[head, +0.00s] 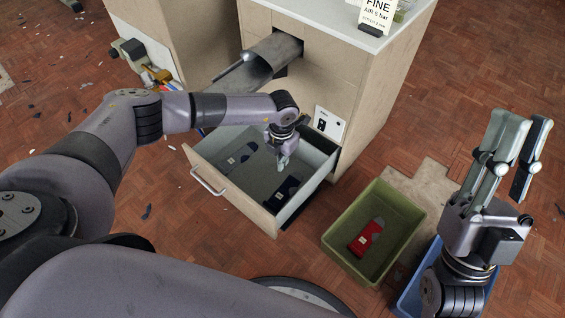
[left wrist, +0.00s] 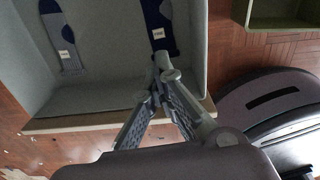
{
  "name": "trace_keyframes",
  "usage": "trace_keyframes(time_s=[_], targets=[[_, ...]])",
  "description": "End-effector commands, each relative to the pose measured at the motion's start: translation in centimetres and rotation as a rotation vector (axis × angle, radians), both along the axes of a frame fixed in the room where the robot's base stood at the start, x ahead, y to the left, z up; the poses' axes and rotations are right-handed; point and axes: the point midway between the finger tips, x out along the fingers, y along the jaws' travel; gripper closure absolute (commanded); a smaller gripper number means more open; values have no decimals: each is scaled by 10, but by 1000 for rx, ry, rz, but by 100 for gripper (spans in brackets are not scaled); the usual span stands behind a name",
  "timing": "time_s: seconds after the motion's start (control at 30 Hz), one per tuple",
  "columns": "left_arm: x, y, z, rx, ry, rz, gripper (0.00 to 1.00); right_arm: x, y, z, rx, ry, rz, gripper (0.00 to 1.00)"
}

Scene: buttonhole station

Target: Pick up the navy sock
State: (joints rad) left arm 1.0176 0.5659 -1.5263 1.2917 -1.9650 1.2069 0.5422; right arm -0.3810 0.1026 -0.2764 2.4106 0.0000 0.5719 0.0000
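Two navy-and-grey socks with small white tags lie flat in the open drawer. One sock (head: 238,158) is at the left and also shows in the left wrist view (left wrist: 69,38). The other sock (head: 285,191) is nearer the drawer's front right and shows in the left wrist view (left wrist: 160,28). My left gripper (head: 283,163) points down into the drawer, above and behind this second sock in the head view. Its fingertips (left wrist: 160,70) come together, with no cloth visible between them; contact cannot be told. My right gripper (head: 521,130) is open and empty, fingers up.
The drawer (head: 237,205) sticks out of a beige cabinet (head: 350,75). A green bin (head: 345,258) holding a red sock (head: 367,238) stands on the floor to its right. A blue bin (head: 408,298) is partly hidden by my right arm.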

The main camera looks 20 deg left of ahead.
Motion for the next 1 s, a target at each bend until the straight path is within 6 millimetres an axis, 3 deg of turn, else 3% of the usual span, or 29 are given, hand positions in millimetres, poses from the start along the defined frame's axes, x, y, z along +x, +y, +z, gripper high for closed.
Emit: trace_keyframes(time_s=[0.3,1.0], targets=[[0,0,0,0,-1,0,99,1,0,-1,-3,7,-1,81],[0,0,0,0,-1,0,52,1,0,0,-1,5,0,81]])
